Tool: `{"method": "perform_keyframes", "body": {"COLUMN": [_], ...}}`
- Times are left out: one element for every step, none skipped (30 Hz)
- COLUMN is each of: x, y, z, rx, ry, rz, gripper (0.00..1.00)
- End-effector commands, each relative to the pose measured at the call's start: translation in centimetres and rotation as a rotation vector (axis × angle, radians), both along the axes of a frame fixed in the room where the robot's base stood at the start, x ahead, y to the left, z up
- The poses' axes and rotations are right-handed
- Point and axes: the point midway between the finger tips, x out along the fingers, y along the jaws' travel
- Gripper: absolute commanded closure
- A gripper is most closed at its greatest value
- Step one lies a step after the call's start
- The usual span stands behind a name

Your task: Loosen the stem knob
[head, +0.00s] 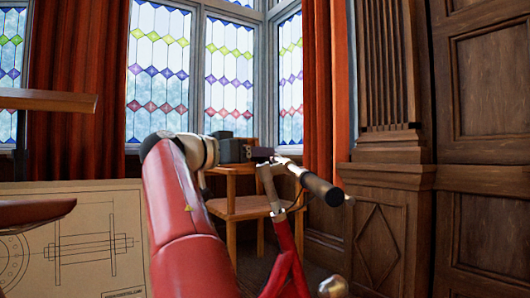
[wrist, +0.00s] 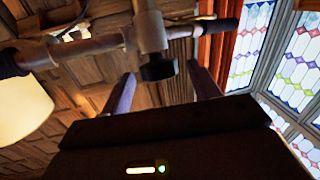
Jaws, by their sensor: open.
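The stem knob (wrist: 158,67) is a short black cylinder in the wrist view, on the silver stem clamp (wrist: 149,32) of a handlebar (wrist: 95,45). In the head view, the handlebar's dark grip (head: 323,188) and silver stem (head: 268,188) top a red bicycle frame (head: 287,262). My gripper (wrist: 161,70) is open, with one finger on either side of the knob in the wrist view. I see no clear contact, and the depth between fingertips and knob is hard to tell. In the head view the gripper (head: 262,153) is small and dark at the stem's top; the knob cannot be made out there.
A wooden chair (head: 243,207) stands behind the handlebar. A board with a technical drawing (head: 95,245) is at left, below a wooden ledge (head: 45,99). Carved wood panelling (head: 385,205) closes off the right, and stained-glass windows (head: 230,80) the back. A cream shade-like object (wrist: 20,110) shows at the wrist view's left.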

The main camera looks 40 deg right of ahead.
Motion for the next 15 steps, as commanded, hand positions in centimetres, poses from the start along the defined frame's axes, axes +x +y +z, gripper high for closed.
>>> {"method": "perform_keyframes", "body": {"x": [0.0,0.1,0.1,0.2,0.3,0.3,0.4,0.4,0.5,0.5,0.5,0.5,0.5,0.5,0.5], "y": [-1.0,-1.4,-2.0,-2.4,-2.7,-3.1,-3.4,-3.6,-3.8,-3.9,-4.0,-4.0,-4.0,-4.0,-4.0], "z": [0.2,0.2,0.2,0.2,0.1,0.1,0.1,0.1,0.0,0.0,0.0,0.0,0.0,0.0,0.0], "rx": [0.001,0.0,0.0,0.001,0.001,0.001,0.001,0.001,0.001,0.001,0.001,0.001,0.001,0.001,0.001], "ry": [0.001,0.002,0.002,0.002,0.002,0.002,0.002,0.002,0.002,0.002,0.002,0.002,0.002,0.002,0.002], "rz": [-0.005,-0.004,-0.004,-0.003,-0.002,-0.002,-0.002,-0.001,0.0,0.0,0.001,0.001,0.001,0.001,0.001], "gripper": [0.39,0.39,0.39,0.39,0.39,0.39,0.39,0.39,0.39,0.39,0.39,0.39,0.39,0.39,0.39]}}
